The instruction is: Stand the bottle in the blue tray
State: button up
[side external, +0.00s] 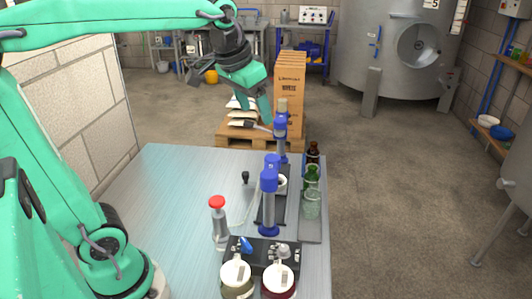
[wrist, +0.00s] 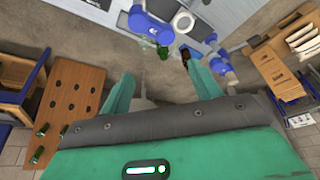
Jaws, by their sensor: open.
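My gripper (side external: 265,108) is open and empty, raised above the far end of the metal table; its spread fingers also show in the wrist view (wrist: 160,72). A brown bottle (side external: 313,153), a green bottle (side external: 311,178) and a clear glass one (side external: 312,204) stand in a row along the table's right edge. They are apart from my gripper. In the wrist view the green bottle (wrist: 163,52) and brown bottle (wrist: 185,55) show small beyond the fingertips. I cannot tell which bottle is meant.
Two blue bench tools (side external: 269,200) (side external: 281,138) stand left of the bottles. The table's left part (side external: 160,190) is clear. Cartons (side external: 290,85) stand on a pallet (side external: 230,135) beyond.

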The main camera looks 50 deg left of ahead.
jog(key=s+f, duration=0.4)
jog(key=s, duration=0.2)
jog(key=s+d+f+t, duration=0.1)
jog(key=s+f, duration=0.3)
jog(key=s, duration=0.3)
jog(key=shift+d+f, duration=0.15)
jog(key=shift+d, duration=0.1)
dwell(0.5)
